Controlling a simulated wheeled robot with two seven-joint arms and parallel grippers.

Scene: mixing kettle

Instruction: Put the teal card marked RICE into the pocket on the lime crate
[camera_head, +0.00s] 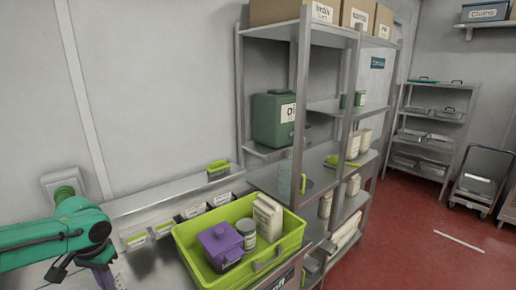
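The lime crate (183,247) stands on the counter at bottom centre. It holds a purple canister (221,245), a small jar (246,232) and a pale carton (267,216). I cannot pick out a teal card marked RICE. My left gripper (82,266) points down at lower left, left of the crate. Something purple shows below it; I cannot tell whether it is held. My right gripper is not in view.
A row of small label holders (193,211) runs along the counter behind the crate. A metal shelf rack (297,130) with a green tin (273,119) rises close behind and right. A trolley (478,188) stands on the open red floor at right.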

